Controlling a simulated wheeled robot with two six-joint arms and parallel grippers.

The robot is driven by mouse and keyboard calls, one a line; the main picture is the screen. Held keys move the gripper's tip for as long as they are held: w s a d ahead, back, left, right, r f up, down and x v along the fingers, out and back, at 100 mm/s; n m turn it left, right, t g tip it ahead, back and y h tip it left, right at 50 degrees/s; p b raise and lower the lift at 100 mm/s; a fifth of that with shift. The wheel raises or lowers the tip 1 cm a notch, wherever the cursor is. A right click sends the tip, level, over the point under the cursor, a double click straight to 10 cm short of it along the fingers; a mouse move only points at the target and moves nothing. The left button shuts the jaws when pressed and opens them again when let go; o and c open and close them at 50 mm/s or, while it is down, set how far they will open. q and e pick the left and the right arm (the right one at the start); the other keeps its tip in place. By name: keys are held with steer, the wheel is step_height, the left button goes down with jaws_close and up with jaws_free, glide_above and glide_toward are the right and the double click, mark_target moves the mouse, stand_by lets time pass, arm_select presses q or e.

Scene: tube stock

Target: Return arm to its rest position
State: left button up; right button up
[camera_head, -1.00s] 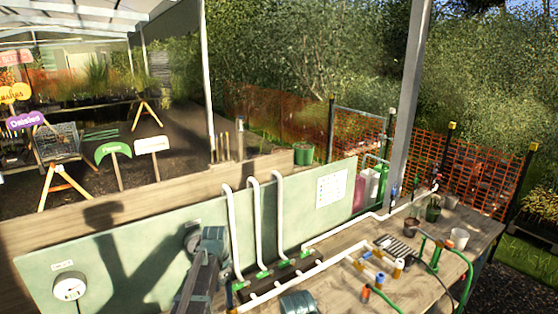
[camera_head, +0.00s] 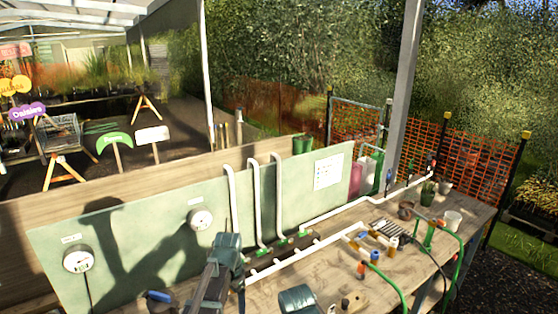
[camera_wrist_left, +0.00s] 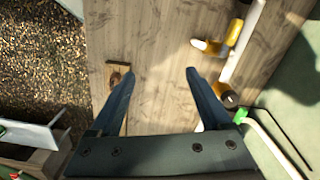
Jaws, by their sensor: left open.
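My left arm rises from the lower edge of the head view. Its upper joint (camera_head: 228,243) stands in front of the green panel; the fingers cannot be made out there. In the left wrist view my left gripper (camera_wrist_left: 160,82) is open, with two dark fingers wide apart. Nothing is between the fingertips but bare wood of the bench behind them. My right gripper does not show.
The wooden bench (camera_head: 345,262) carries white pipes (camera_head: 355,208), orange-tipped fittings, pots and a green hose. The upright green panel (camera_head: 150,235) bears two gauges. A white pipe with yellow fittings (camera_wrist_left: 234,32) lies near the right finger. Gravel (camera_wrist_left: 40,60) is beyond the bench edge.

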arm_select(q)
steer(key=s+d+f+n+b, duration=0.1)
steer(key=s+d+f+b, duration=0.1)
steer(key=s, duration=0.4)
steer(key=s+d+f+n+b, duration=0.1)
steer(key=s+d+f+b, duration=0.2)
steer(key=s, duration=0.3)
steer(key=s+d+f+n+y+b, duration=0.1)
steer(key=s+d+f+n+b, duration=0.1)
steer(key=s+d+f+b, duration=0.1)
steer(key=s+f+b, duration=0.1)
steer(key=s+f, duration=0.1)
steer(key=s, duration=0.1)
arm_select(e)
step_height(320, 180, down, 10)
arm_select(q)
steer(key=shift+w, duration=0.15)
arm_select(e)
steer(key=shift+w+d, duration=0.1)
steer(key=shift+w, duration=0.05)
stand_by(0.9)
